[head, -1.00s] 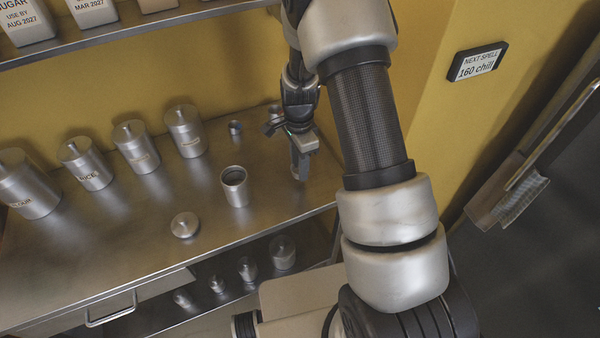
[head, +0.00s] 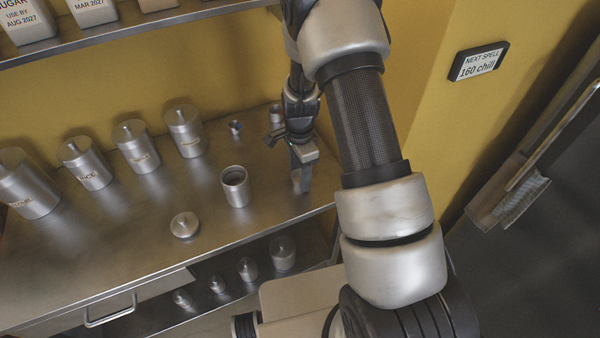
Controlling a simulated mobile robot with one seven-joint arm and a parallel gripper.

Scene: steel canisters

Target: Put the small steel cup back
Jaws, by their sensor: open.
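Two small steel vessels stand near the back of the steel counter: a small one (head: 235,127) and another (head: 276,113) close beside my arm. I cannot tell for sure which is the small steel cup. An open steel canister (head: 236,188) stands upright without a lid, and a round lid with a knob (head: 184,225) lies to its left. My gripper (head: 302,181) points down over the right part of the counter, right of the open canister and apart from it. It is open; no held object shows, though its fingers are seen partly edge-on.
Several lidded, labelled canisters (head: 137,147) stand in a row along the back left. Smaller lidded canisters (head: 282,253) stand on the shelf below. An upper shelf (head: 140,27) runs above. The counter's front left (head: 80,265) is clear.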

